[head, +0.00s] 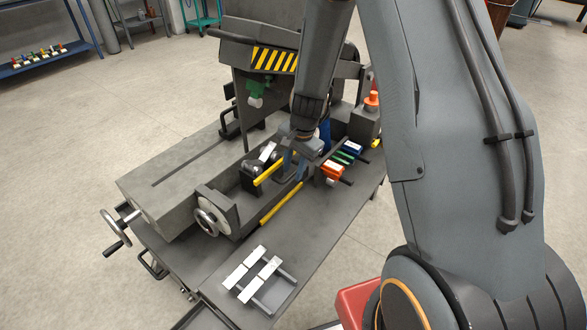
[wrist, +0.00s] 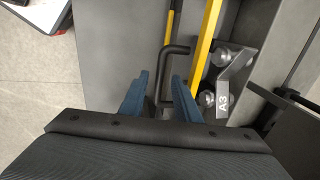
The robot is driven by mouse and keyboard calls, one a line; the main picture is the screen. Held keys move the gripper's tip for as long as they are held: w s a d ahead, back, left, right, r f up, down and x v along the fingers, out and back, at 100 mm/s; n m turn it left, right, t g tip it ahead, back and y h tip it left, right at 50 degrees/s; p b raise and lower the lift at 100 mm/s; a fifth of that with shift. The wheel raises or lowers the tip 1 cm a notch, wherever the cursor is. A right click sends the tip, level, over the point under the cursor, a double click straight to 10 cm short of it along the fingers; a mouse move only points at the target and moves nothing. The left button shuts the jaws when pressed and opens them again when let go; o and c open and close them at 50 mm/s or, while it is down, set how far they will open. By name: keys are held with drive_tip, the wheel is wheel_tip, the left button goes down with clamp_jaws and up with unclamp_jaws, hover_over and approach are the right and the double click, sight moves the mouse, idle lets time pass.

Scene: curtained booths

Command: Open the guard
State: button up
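My gripper (wrist: 162,95) has blue fingers that stand apart, one on each side of a dark bent handle (wrist: 175,50). I cannot tell whether either finger touches the handle. In the head view my gripper (head: 295,165) is low over the machine, beside a yellow-edged bar (head: 270,172); this yellow edge also shows in the wrist view (wrist: 206,35). The handle probably belongs to the guard, but its joint is hidden. A dark hood with yellow and black stripes (head: 274,58) stands raised behind my gripper. My arm hides part of the machine.
A grey bracket labelled A3 (wrist: 222,100) lies right of the yellow edge. Right of my gripper are coloured blocks (head: 333,170) and an orange button (head: 372,98). Handwheels (head: 205,221) project at left.

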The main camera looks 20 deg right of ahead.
clamp_jaws()
drive_tip(key=shift+s+d, duration=0.1)
